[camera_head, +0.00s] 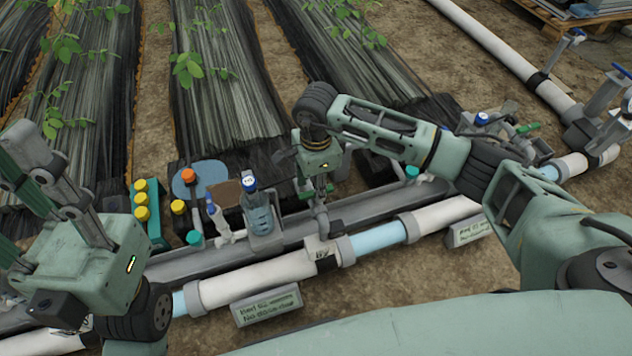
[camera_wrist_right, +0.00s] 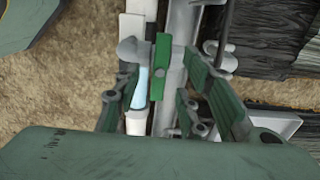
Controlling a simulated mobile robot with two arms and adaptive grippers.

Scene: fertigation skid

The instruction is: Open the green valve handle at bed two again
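In the right wrist view a green valve handle (camera_wrist_right: 162,68) lies lengthwise along the pipe line, on a grey fitting. My right gripper (camera_wrist_right: 160,104) has its fingers spread, one to each side below the handle, with nothing held; I cannot tell if they touch it. In the head view my right gripper (camera_head: 318,190) points down over the grey pipe fitting, and its body mostly hides that handle. My left gripper (camera_head: 22,165) is at the left edge, fingers apart and empty, away from the pipe.
A white pipe with clear blue sections (camera_head: 378,239) runs across the front. A placard (camera_head: 267,305) stands before it, its text partly unreadable. Yellow-capped bottles (camera_head: 141,199), a blue-capped bottle (camera_head: 262,218) and an orange-capped item (camera_head: 188,176) stand left of my right gripper. Another green handle (camera_head: 528,128) is further right.

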